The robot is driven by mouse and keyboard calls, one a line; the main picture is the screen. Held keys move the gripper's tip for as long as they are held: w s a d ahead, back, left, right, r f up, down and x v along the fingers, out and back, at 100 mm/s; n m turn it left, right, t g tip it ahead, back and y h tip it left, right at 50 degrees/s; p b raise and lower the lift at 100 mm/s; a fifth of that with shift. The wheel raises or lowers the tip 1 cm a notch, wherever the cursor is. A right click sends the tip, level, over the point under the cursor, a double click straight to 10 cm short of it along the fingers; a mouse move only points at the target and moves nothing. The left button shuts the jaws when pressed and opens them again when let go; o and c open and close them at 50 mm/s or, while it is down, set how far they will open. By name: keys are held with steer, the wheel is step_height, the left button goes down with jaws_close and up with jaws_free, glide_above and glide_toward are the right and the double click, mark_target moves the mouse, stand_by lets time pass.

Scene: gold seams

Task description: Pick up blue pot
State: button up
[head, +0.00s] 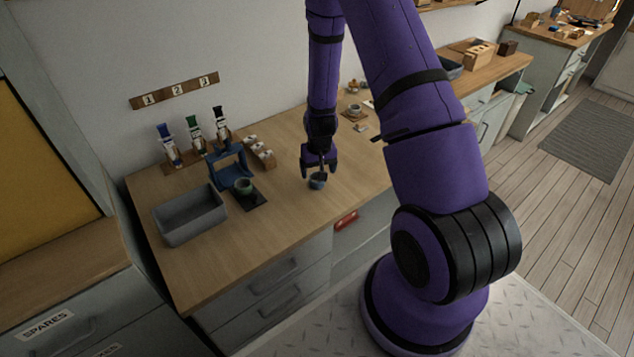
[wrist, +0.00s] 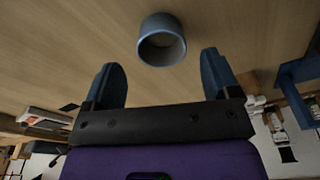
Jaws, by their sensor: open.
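The blue pot (head: 317,182) is a small round cup-like vessel on the wooden counter, near its front edge in the head view. In the wrist view the blue pot (wrist: 161,42) shows its open mouth and stands apart, just beyond the fingertips and between their lines. My gripper (head: 319,172) is above and right behind the pot in the head view, pointing down. In the wrist view my gripper (wrist: 162,72) has its two fingers spread wide with nothing between them. I cannot tell the exact height of the fingertips over the counter.
A grey bin (head: 191,216) stands at the counter's left. Several tubes stand in a rack behind. A cup (head: 354,110) sits farther back. Counter around the blue pot is clear.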

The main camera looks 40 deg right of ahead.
steer(key=shift+w+a+f, duration=0.1)
steer(key=shift+f, duration=1.95)
steer(key=c, duration=1)
steer(key=shift+r, duration=0.15)
